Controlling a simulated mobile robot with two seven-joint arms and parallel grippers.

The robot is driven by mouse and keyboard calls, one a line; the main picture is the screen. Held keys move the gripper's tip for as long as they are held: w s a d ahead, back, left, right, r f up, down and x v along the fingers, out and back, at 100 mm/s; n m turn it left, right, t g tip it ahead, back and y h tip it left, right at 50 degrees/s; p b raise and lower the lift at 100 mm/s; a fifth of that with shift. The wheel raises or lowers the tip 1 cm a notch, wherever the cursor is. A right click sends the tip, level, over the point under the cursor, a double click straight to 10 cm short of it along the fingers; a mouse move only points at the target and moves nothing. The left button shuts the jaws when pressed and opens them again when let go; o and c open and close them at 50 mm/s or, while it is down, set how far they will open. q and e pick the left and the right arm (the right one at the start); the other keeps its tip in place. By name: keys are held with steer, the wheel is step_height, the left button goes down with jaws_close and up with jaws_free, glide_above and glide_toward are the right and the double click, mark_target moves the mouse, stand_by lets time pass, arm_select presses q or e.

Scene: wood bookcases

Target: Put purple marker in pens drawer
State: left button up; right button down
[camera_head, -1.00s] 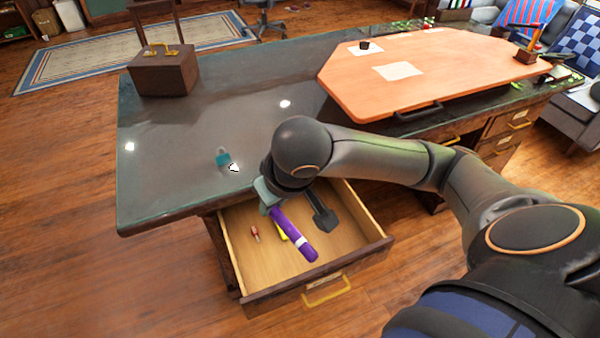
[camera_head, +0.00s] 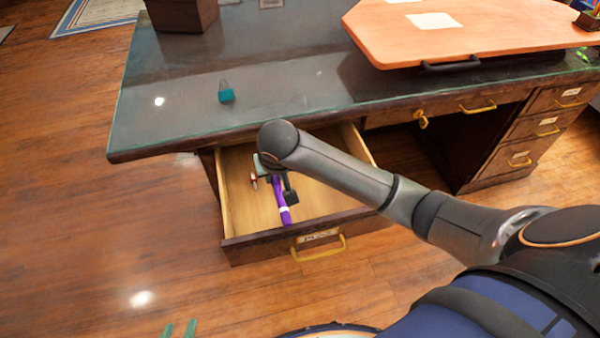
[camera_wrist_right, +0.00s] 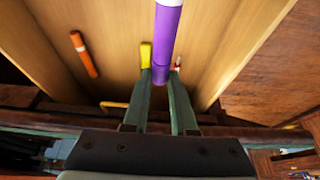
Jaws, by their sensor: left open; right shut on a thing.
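The purple marker (camera_head: 280,200) has a white band and also shows in the right wrist view (camera_wrist_right: 163,45). My right gripper (camera_head: 274,176) is shut on it, with its two green fingers (camera_wrist_right: 161,85) on either side in the wrist view. It holds the marker low inside the open drawer (camera_head: 236,190); I cannot tell whether the marker touches the drawer floor. The drawer's front label (camera_head: 318,236) is too small to read. My left gripper (camera_head: 179,328) is open and empty at the bottom edge of the head view, well away from the drawer.
An orange marker (camera_wrist_right: 84,54) and a yellow item (camera_wrist_right: 146,55) lie in the drawer. The dark desk top (camera_head: 180,110) overhangs the drawer's back, with a teal padlock-like object (camera_head: 226,94) on it.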

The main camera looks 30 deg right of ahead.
steer(key=w+d+f+b, duration=0.2)
steer(key=d+f, duration=0.1)
steer(key=d, duration=0.4)
steer(key=b, duration=0.1)
glide_toward(311, 181)
steer(key=shift+w+a+f, duration=0.25)
steer(key=shift+w+f, duration=0.4)
steer(key=shift+w, duration=0.25)
steer(key=shift+w+d+f, duration=0.1)
steer(key=shift+d+f, duration=0.2)
steer(key=shift+f, duration=0.05)
steer(key=shift+d+f+b, duration=0.15)
steer(key=shift+f+b, duration=0.25)
steer(key=shift+f, duration=0.1)
steer(key=shift+d+f+b, duration=0.2)
steer(key=shift+f+b, duration=0.15)
steer(key=shift+f, duration=0.2)
steer(key=shift+f+b, duration=0.3)
steer(key=shift+f, duration=0.45)
arm_select(q)
steer(key=shift+w+a+f+t, duration=0.55)
steer(key=shift+w+f+t, duration=0.15)
steer(key=shift+w, duration=0.1)
steer(key=shift+f, duration=0.15)
arm_select(e)
steer(key=c, duration=0.7)
jaws_free()
steer(key=shift+f, duration=0.1)
